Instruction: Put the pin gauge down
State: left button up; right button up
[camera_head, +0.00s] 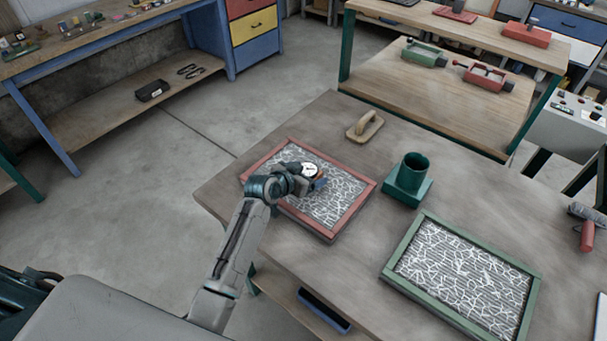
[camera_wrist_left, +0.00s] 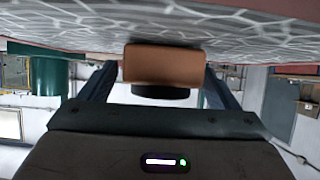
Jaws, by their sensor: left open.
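The pin gauge (camera_head: 310,169) has a white round dial and a copper-brown block. It stands at the fibre surface inside the red-framed tray (camera_head: 357,208). In the left wrist view the gauge's brown block (camera_wrist_left: 164,62) appears to meet the white-veined fibre surface (camera_wrist_left: 250,35), with a dark round part behind it. My left gripper (camera_head: 312,182) is low over the red tray at the gauge. In the left wrist view its two dark fingers (camera_wrist_left: 160,88) are open, one on each side of the block. My right gripper is in neither view.
On the table, a wooden float (camera_head: 365,126) and a green cup on a square base (camera_head: 408,179) stand beyond the red tray. A green-framed fibre tray (camera_head: 407,240) lies to the right. A red-handled tool (camera_head: 587,236) lies at the far right. Bare tabletop separates the trays.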

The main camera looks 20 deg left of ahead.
pick_arm(q)
jog(key=shift+s+a, duration=0.1)
jog(key=shift+s, duration=0.05)
jog(key=b+v, duration=0.2)
jog(key=v, duration=0.9)
jog(key=shift+s+a+r+b, duration=0.15)
jog(key=shift+s+b, duration=0.1)
jog(key=shift+b, duration=0.15)
dwell(0.4)
